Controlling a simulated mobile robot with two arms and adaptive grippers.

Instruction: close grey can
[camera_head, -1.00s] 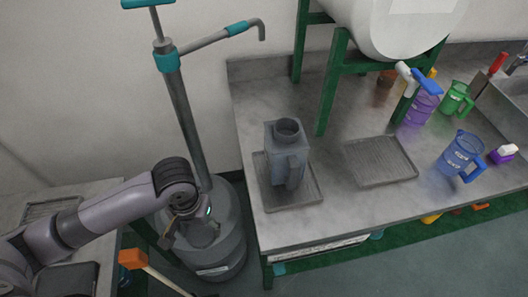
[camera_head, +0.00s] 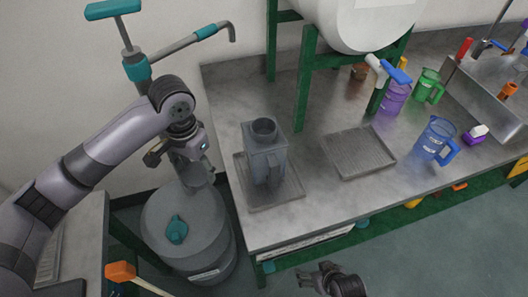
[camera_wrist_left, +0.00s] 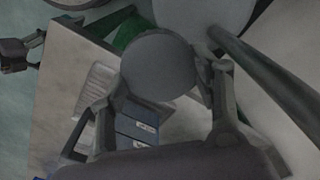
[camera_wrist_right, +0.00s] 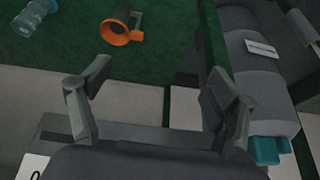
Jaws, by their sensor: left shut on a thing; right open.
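The grey can (camera_head: 268,165) stands upright on a shallow grey tray (camera_head: 287,201) on the counter. Its round neck (camera_head: 264,128) at the top is uncovered. My left gripper (camera_head: 190,160) is left of the can, above the grey drum. In the left wrist view its fingers (camera_wrist_left: 163,80) are shut on a round grey disc-like cap (camera_wrist_left: 158,66), seen face-on. My right gripper (camera_head: 333,281) is low in the head view, in front of the counter. In the right wrist view it (camera_wrist_right: 156,78) is open with nothing between its fingers.
The drum (camera_head: 190,245) has a teal fitting (camera_head: 175,230) on top. A pump (camera_head: 135,60) with teal handle stands behind my left arm. A second tray (camera_head: 358,153) is empty. A hammer (camera_head: 121,271) shows at lower left.

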